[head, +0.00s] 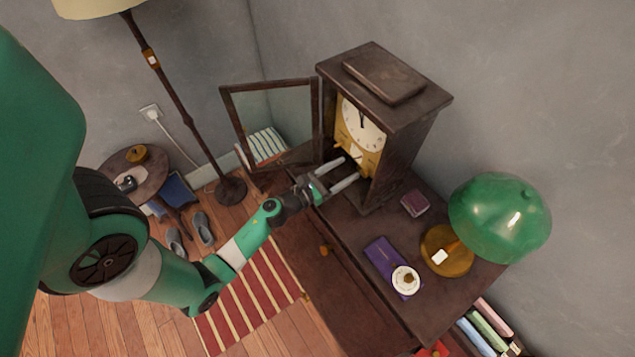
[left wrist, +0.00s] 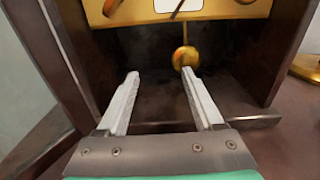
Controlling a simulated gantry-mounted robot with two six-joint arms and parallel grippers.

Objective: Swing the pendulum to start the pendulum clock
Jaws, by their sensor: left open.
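The pendulum clock (head: 403,115) stands upright on the dark wooden cabinet, its glass door (head: 272,122) swung open to the left. Its white dial shows above a brass plate. In the left wrist view the round brass pendulum bob (left wrist: 186,57) hangs on its rod inside the case, just beyond the tip of the right-hand finger. My left gripper (head: 349,171) is open and empty, its fingers reaching into the lower case opening. The left gripper also shows in the left wrist view (left wrist: 162,75); contact with the bob cannot be told. My right gripper is out of view.
On the cabinet top (head: 350,225) are a green-shaded lamp (head: 500,218), a purple book (head: 392,265), a white cup (head: 405,280) and a small dark red box (head: 415,203). A floor lamp (head: 150,57) and a small round table (head: 137,170) stand to the left.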

